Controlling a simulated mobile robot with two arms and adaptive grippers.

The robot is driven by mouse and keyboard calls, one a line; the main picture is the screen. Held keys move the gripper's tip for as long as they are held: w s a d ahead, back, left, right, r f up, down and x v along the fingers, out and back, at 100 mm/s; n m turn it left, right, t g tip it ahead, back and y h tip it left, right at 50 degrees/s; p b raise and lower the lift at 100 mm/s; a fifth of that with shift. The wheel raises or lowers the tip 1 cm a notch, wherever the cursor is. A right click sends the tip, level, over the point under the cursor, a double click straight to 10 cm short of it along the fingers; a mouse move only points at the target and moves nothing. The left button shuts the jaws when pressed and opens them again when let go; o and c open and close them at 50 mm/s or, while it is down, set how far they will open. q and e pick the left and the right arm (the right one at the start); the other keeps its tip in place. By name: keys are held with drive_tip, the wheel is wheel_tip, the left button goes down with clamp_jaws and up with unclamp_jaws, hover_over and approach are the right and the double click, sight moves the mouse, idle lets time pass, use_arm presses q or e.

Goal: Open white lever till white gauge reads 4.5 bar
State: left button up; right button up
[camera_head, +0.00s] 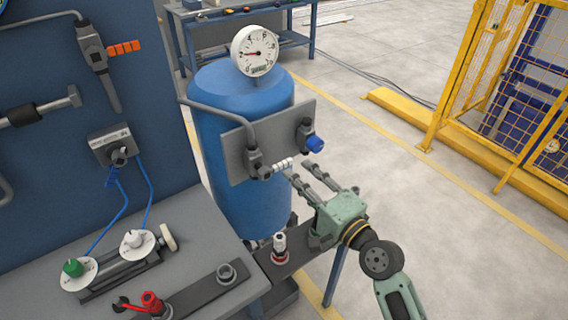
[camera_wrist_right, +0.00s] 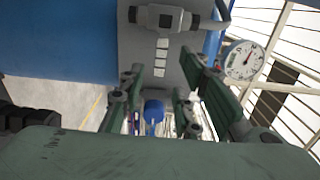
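The white lever (camera_head: 283,164) is a short segmented handle on a dark valve (camera_head: 259,167) at the lower front of a grey panel, and points right. It also shows in the right wrist view (camera_wrist_right: 161,58), just beyond the gap between my fingers. The white gauge (camera_head: 255,50) stands above the blue tank; its small needle is hard to read exactly. It shows in the wrist view too (camera_wrist_right: 244,60). My right gripper (camera_head: 301,172) is open and empty, its fingertips close to the lever's free end. I cannot tell whether they touch it. My left gripper is out of view.
A second valve with a blue knob (camera_head: 316,143) sits right of the lever on the grey panel (camera_head: 236,148). The blue tank (camera_head: 222,190) is behind it. A bench (camera_head: 190,257) with dials and a red valve is at left. A yellow fence (camera_head: 470,80) stands at right, beyond open floor.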

sight(285, 166)
drive_tip(key=x, duration=0.7)
drive_tip(key=shift+a+p, duration=0.1)
drive_tip(key=shift+p, duration=0.3)
clamp_jaws()
